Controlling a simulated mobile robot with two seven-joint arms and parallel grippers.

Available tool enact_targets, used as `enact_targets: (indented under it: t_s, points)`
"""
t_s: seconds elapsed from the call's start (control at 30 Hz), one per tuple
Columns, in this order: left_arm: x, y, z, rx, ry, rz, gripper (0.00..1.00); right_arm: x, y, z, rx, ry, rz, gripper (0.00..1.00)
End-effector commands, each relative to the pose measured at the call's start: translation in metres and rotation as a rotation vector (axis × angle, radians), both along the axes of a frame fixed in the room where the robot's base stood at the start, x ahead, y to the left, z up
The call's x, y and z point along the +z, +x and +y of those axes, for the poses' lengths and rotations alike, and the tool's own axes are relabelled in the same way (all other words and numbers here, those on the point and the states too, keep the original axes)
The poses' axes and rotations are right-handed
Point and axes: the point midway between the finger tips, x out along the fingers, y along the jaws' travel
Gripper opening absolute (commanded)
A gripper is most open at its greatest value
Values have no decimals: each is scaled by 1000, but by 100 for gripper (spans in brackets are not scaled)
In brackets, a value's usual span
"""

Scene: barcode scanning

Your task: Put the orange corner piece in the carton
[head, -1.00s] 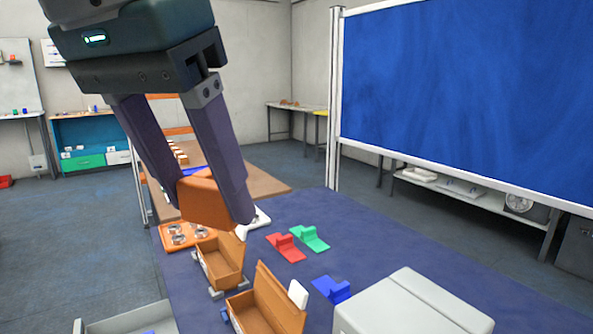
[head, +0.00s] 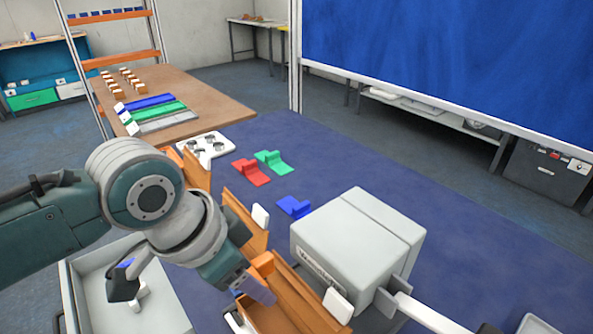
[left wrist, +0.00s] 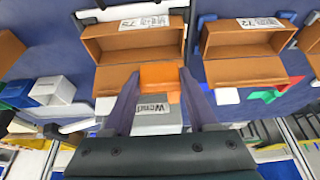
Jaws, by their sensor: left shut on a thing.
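My left gripper (head: 258,281) is shut on the orange corner piece (head: 263,262). In the left wrist view the orange piece (left wrist: 160,76) sits between the two dark fingers. An open brown carton (head: 300,300) is at the bottom of the head view, partly hidden by the gripper and arm. In the left wrist view the piece overlaps the lid side of this carton (left wrist: 137,42). I cannot tell its height above the carton. My right gripper is not in view.
Another open carton (head: 240,222) stands beyond, and one with a label (left wrist: 245,42) shows beside it. A grey box (head: 350,240) stands close on the right. Red (head: 250,172), green (head: 272,160) and blue (head: 293,206) pieces lie on the blue table. A grey tray (head: 75,295) is at the left.

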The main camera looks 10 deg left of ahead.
Motion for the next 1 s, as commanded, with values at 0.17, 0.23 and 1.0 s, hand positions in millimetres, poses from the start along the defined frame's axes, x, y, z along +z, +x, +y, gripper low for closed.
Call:
enact_targets:
  t_s: [0.17, 0.23, 1.0]
  points:
    - [-9, -1, 0, -4, 0, 0, 7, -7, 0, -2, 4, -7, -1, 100]
    - [-13, -1, 0, -4, 0, 0, 7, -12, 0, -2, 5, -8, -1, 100]
    - [-81, -1, 0, -2, 0, 0, 7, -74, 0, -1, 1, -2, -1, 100]
